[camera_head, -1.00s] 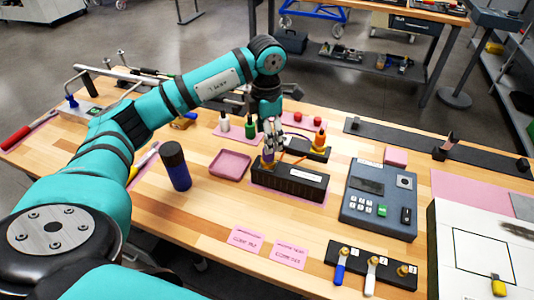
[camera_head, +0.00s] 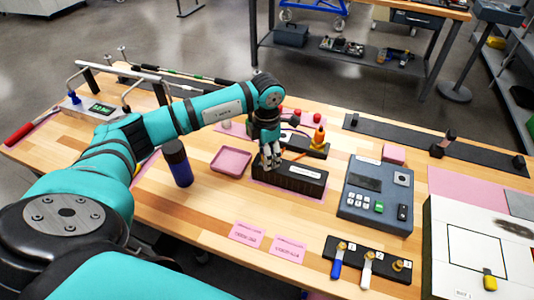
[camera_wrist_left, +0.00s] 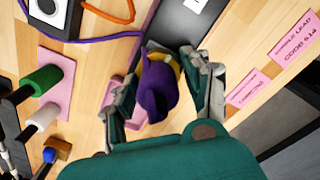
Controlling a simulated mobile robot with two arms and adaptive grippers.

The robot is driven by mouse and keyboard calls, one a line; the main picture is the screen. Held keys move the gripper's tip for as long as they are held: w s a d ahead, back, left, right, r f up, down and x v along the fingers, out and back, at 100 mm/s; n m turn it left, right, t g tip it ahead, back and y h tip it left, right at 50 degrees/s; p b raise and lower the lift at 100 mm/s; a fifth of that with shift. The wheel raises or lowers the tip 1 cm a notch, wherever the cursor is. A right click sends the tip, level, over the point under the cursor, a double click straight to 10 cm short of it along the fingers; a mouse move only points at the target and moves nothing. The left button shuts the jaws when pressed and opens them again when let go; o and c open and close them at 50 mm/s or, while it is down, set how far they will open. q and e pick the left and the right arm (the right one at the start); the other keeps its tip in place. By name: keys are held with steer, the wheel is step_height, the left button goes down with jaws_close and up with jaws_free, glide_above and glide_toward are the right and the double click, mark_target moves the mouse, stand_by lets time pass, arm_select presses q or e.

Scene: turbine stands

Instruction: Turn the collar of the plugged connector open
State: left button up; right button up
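The plugged connector (camera_wrist_left: 158,90) is a purple body with a yellow collar (camera_wrist_left: 183,62), seen in the left wrist view. It sits at the left end of a long black box (camera_head: 300,178) on the bench. A purple cable (camera_wrist_left: 95,38) shows at upper left in the wrist view. My left gripper (camera_head: 270,164) is down over that end of the box, and its fingers (camera_wrist_left: 165,72) stand apart on either side of the connector. The purple body partly hides the collar, and I cannot tell whether the fingertips touch it. My right gripper is not in view.
A pink tray (camera_head: 231,160) and a dark blue cylinder (camera_head: 176,163) stand left of the box. A grey keypad device (camera_head: 377,195) is to the right. An orange-topped plug (camera_head: 319,137) stands behind the box. The bench in front of the box is mostly clear.

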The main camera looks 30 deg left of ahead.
arm_select(q)
steer(key=c, duration=0.7)
steer(key=shift+c, duration=0.2)
steer(key=n+b, duration=0.1)
steer(key=n, duration=0.1)
steer(key=shift+f+n+b, duration=0.1)
steer(key=shift+n+b, duration=0.25)
steer(key=shift+n, duration=0.05)
steer(key=n+b, duration=0.1)
steer(key=n, duration=0.2)
steer(key=shift+d+n, duration=0.1)
steer(key=shift+n, duration=0.3)
steer(key=n+b, duration=0.2)
steer(key=n, duration=0.3)
steer(key=shift+d, duration=0.15)
steer(key=n, duration=0.6)
steer(key=shift+w+b, duration=0.1)
steer(key=shift+b, duration=0.2)
